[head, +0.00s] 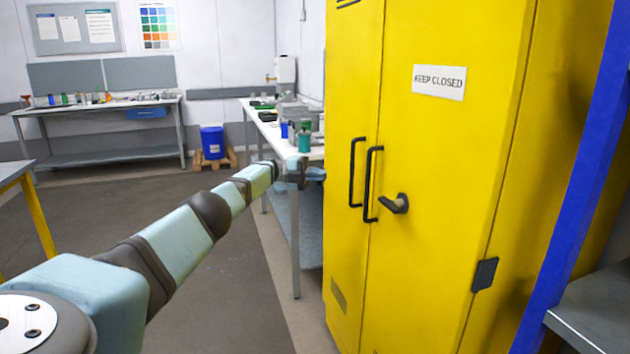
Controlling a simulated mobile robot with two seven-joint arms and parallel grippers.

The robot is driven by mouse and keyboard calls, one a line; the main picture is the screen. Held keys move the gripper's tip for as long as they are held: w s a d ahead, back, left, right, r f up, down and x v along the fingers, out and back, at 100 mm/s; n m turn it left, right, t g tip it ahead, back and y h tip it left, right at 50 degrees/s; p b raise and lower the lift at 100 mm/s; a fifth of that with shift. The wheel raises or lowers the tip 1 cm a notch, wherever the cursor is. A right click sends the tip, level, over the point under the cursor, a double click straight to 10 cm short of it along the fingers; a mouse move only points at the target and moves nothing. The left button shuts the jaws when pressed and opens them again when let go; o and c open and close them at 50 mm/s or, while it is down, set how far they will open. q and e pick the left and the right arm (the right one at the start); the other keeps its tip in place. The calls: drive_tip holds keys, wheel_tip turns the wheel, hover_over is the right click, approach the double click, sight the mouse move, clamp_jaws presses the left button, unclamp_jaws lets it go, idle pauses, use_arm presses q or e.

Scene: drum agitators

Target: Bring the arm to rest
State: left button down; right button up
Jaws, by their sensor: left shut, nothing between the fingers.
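My left arm reaches from the lower left to the middle of the head view, stretched out forward. Its gripper (316,174) is at the far end, small in the picture, shut and empty. It shows in front of the edge of the white bench, just left of the yellow cabinet (440,190). I cannot tell whether it touches the bench or the cabinet. My right gripper is not in view.
The cabinet's doors are closed, with black handles (372,184) and a "KEEP CLOSED" sign (438,82). A white bench (262,118) with containers stands behind. A blue drum (212,142) sits on a pallet. A blue post (585,175) rises at right.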

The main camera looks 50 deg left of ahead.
use_arm(q)
drive_tip(key=shift+s+a+b, duration=0.15)
drive_tip(key=shift+a+b, duration=0.4)
drive_tip(key=shift+a, duration=0.05)
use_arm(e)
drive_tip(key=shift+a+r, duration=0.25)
use_arm(q)
drive_tip(key=shift+r, duration=0.1)
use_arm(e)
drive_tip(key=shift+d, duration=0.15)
